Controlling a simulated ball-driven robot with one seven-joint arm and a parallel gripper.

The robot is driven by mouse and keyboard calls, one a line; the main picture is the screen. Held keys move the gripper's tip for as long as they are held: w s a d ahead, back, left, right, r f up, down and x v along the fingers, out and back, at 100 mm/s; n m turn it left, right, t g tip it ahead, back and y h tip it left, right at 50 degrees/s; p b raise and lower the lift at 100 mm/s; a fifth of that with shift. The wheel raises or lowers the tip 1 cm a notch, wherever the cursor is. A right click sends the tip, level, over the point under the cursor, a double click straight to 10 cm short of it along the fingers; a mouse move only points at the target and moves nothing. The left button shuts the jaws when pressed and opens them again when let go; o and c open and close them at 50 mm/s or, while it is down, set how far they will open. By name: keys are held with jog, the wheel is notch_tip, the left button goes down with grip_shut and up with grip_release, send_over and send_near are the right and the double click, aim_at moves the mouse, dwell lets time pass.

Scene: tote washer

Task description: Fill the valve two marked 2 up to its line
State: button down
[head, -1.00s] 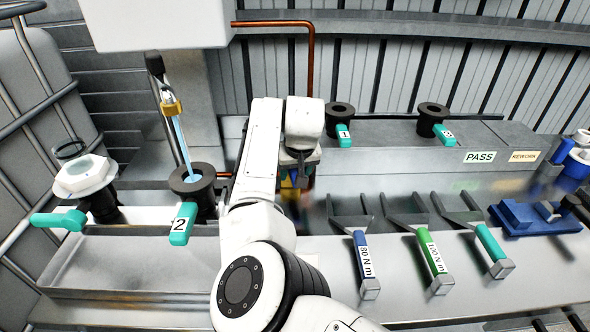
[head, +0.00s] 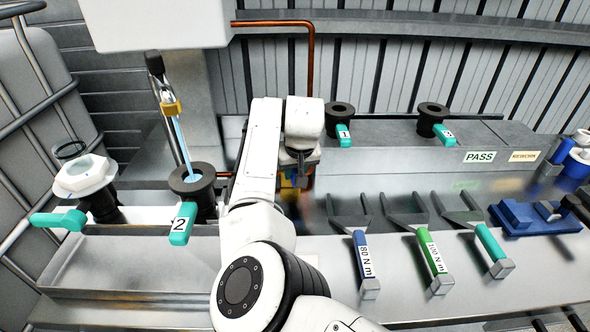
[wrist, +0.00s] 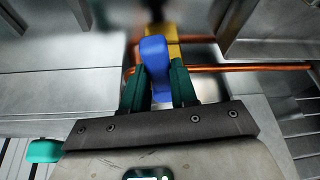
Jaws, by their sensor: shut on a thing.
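Valve two (head: 192,186) is a black, open-topped body with a teal handle marked 2 (head: 181,228). It stands at left in the head view. A thin pale blue stream (head: 181,140) falls into it from a spout with a brass-coloured collar (head: 171,107). The level inside and its line are too small to make out. In the wrist view my gripper (wrist: 157,75) has its teal fingers shut on a blue handle (wrist: 156,62), with a yellow body (wrist: 174,47) behind it by a copper pipe. In the head view my arm mostly hides this spot.
A valve marked 1 (head: 340,112) and another black valve (head: 432,118) stand on the rear ledge. A white-topped fitting (head: 86,178) with a teal handle is far left. Blue, green and teal-handled forked tools (head: 432,250) lie at right, near a blue holder (head: 535,218).

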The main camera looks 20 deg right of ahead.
jog(key=shift+w+a+m+h+p, duration=0.15)
jog(key=shift+a+m+h+p, duration=0.35)
jog(key=shift+m, duration=0.8)
jog(key=shift+a, duration=0.1)
jog(key=c, duration=0.9)
grip_release()
jog(key=b+v, duration=0.1)
jog(key=v, duration=0.9)
jog(key=shift+r, duration=0.4)
